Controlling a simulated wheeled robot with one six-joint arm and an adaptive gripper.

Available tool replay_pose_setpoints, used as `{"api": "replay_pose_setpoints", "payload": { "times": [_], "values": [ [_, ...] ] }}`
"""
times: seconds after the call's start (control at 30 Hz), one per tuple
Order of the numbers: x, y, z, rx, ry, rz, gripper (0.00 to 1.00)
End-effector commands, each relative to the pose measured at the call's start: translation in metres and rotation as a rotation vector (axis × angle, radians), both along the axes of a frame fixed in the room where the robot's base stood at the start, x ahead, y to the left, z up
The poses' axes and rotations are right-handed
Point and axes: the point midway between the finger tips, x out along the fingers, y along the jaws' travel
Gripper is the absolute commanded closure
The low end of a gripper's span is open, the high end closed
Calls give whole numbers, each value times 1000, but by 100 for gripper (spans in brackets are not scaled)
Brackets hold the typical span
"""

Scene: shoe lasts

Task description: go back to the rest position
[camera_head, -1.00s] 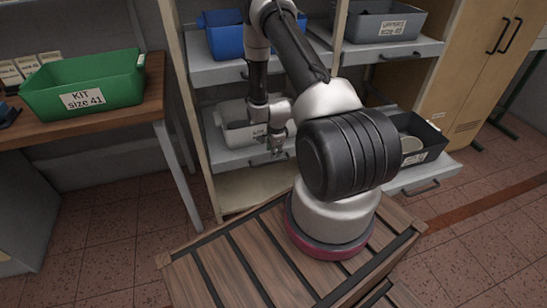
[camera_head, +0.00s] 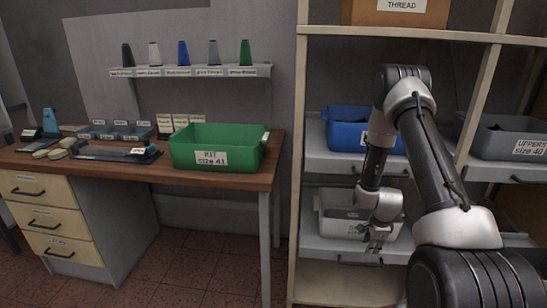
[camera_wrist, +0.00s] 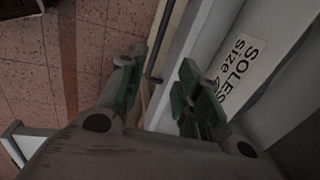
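My gripper (camera_head: 377,238) hangs in front of the shelving, at a light grey bin (camera_head: 333,222) on the lower pull-out shelf. In the wrist view the two green-padded fingers of my gripper (camera_wrist: 163,82) stand apart with nothing between them. The bin's wall (camera_wrist: 262,72) is close to the right finger there, with a label reading "SOLES size 4" and the last figure hidden. I cannot tell whether the finger touches the bin. My arm reaches in from the right side of the head view and hides part of the bin.
A blue bin (camera_head: 345,128) stands on the shelf above, and a grey uppers bin (camera_head: 508,140) at right. A green kit bin (camera_head: 217,147), size 41, sits on the wooden workbench (camera_head: 130,172). Thread cones (camera_head: 183,53) line a wall shelf. The floor (camera_head: 190,265) before the bench is clear.

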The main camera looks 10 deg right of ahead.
Motion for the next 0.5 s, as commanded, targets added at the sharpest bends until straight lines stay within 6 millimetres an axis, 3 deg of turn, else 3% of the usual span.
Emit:
{"api": "replay_pose_setpoints", "payload": {
  "times": [0.13,0.27,0.33,0.4,0.5],
  "values": [
    [-16,6,-3,-2,76,168,66],
    [-67,21,-7,44,234,409,66],
    [-89,28,9,77,301,549,66],
    [-104,34,36,105,342,691,66],
    [-116,42,76,129,370,852,66]
  ]
}}
